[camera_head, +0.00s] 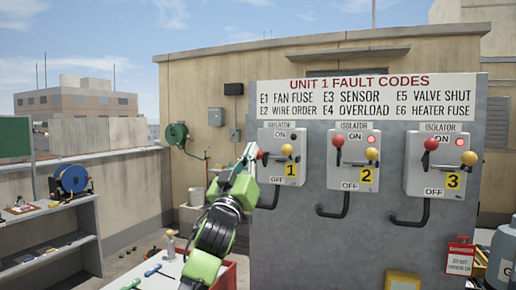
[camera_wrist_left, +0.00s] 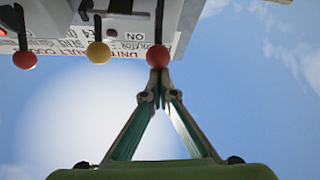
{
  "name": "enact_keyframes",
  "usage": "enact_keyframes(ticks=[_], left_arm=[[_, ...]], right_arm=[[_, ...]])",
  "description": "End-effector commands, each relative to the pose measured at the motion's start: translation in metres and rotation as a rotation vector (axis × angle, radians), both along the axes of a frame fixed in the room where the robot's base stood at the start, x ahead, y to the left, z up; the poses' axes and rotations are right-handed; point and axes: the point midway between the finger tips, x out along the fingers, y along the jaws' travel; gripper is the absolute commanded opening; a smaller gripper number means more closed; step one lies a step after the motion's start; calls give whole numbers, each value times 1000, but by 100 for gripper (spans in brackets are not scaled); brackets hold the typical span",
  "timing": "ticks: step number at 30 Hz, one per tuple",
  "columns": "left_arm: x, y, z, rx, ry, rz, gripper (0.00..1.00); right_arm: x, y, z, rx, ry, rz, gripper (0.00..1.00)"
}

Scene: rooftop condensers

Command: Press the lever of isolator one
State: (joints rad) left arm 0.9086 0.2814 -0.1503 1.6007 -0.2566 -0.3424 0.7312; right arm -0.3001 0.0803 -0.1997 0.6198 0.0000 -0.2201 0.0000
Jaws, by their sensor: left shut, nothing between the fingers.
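Isolator one (camera_head: 276,173) is the grey box marked 1 at the left of the panel. Its red lever ball (camera_head: 262,155) sits lower on its box than the red balls of the other two. Its lamp looks dark. A yellow ball (camera_head: 287,150) is on its right side. My left gripper (camera_head: 250,152) is shut and empty, just left of the red ball. In the left wrist view, the closed fingertips (camera_wrist_left: 158,78) are right at the red ball (camera_wrist_left: 158,56); I cannot tell whether they touch. My right gripper is not in view.
Isolator two (camera_head: 352,172) and isolator three (camera_head: 441,175) stand to the right, red lamps lit and red levers up. A fault-code sign (camera_head: 365,98) tops the panel. A shelf (camera_head: 50,245) with a blue reel (camera_head: 72,178) is at left.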

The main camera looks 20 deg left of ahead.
Motion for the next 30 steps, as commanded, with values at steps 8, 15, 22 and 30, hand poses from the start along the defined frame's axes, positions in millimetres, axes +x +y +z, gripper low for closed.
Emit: enact_keyframes(ticks=[8,15,22,30], left_arm=[[1,0,-36,0,7,0,0],[6,-1,-56,0,6,0,0],[12,0,-71,1,8,0,0],[20,-1,-84,0,18,1,0]], right_arm=[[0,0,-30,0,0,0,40],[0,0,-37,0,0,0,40],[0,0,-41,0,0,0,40],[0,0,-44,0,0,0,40]])
